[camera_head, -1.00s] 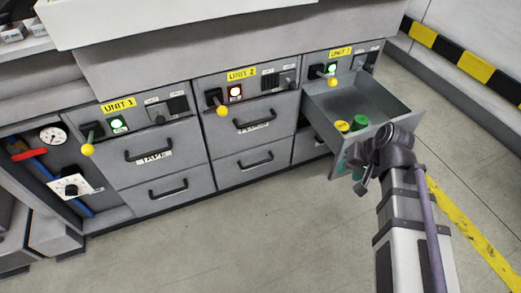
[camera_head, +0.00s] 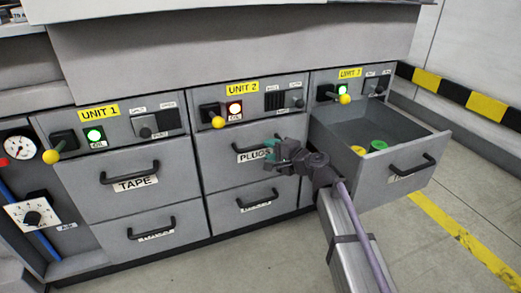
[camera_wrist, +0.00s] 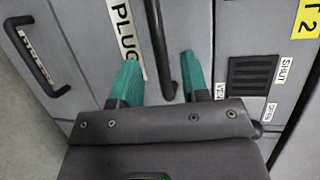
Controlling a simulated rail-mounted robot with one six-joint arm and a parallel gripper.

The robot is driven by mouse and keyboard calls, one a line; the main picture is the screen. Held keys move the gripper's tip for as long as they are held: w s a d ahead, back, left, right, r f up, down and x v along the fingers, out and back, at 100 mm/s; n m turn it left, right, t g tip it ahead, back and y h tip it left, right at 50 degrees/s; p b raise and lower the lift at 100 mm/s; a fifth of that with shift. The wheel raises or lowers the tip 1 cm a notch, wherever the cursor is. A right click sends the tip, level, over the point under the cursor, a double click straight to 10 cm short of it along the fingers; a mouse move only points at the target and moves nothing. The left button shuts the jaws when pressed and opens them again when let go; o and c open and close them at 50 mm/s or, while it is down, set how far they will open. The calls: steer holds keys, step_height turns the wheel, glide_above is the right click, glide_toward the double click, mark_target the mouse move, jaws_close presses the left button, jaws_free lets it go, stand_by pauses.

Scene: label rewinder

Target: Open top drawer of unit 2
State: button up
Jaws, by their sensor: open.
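The top drawer of unit 2 (camera_head: 222,160) is closed, with a "PLUGS" label and a dark bar handle. My gripper (camera_head: 270,150) is in front of this drawer and covers part of the handle in the head view. In the wrist view, the handle (camera_wrist: 160,50) runs between the two teal fingertips of my open gripper (camera_wrist: 157,82), and the label (camera_wrist: 125,30) is partly behind the left finger. I cannot tell whether the fingers touch the handle.
The unit 3 drawer (camera_head: 440,150) stands open at the right, close to my arm, with a yellow and a green round item inside. The lower unit 2 drawer (camera_head: 230,210) and unit 1 drawers are closed. A yellow-knobbed lever (camera_head: 217,121) projects above. Floor (camera_head: 470,235) is clear at right.

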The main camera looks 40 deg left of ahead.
mark_target(262, 147)
steer(key=x, duration=0.5)
steer(key=shift+b, duration=0.3)
steer(key=shift+c, duration=0.3)
jaws_close()
